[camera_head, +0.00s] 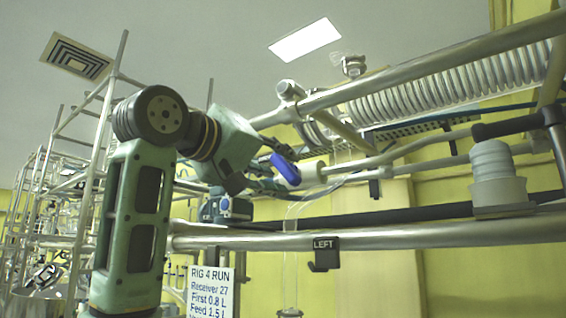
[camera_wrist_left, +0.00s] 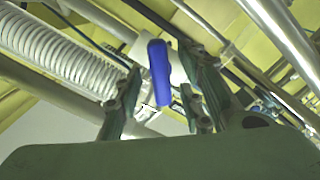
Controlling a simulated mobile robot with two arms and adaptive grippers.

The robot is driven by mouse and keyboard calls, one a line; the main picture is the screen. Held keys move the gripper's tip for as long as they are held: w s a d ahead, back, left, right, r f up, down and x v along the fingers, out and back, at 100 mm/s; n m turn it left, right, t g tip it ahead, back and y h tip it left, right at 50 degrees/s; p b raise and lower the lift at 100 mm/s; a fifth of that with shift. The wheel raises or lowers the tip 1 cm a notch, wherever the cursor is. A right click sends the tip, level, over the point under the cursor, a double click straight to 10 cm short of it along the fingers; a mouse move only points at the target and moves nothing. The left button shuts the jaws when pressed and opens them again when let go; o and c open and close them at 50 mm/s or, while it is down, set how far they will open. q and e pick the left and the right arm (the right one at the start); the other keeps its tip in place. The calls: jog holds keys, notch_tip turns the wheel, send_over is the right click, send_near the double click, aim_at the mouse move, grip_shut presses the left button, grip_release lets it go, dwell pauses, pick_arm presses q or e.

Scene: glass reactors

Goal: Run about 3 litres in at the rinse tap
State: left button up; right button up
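A tap with a blue lever handle (camera_head: 286,169) and a pale body (camera_head: 312,173) sits among the pipework near the centre of the head view. I cannot tell from any label whether it is the rinse tap. The blue handle also shows in the left wrist view (camera_wrist_left: 159,72), in front of the pale body. My left gripper (camera_head: 274,168) reaches to the handle from the left. In the left wrist view its fingers (camera_wrist_left: 162,98) stand apart on either side of the handle, with gaps visible; contact is not clear. My right gripper is in neither view.
A coiled condenser (camera_head: 460,80) and thick pipe lie above right. A white sign (camera_head: 210,292) reads RIG 4 RUN. A glass tube (camera_head: 290,270) hangs below. Metal racks stand at left.

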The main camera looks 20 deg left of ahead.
pick_arm(q)
jog(key=shift+w+d, duration=0.15)
jog(key=shift+w, duration=0.4)
jog(key=shift+s, duration=0.1)
jog(key=shift+c, duration=0.4)
jog(key=shift+c, duration=1)
grip_shut()
jog(key=shift+f, duration=0.1)
jog(key=m, duration=0.4)
jog(key=shift+m, duration=2)
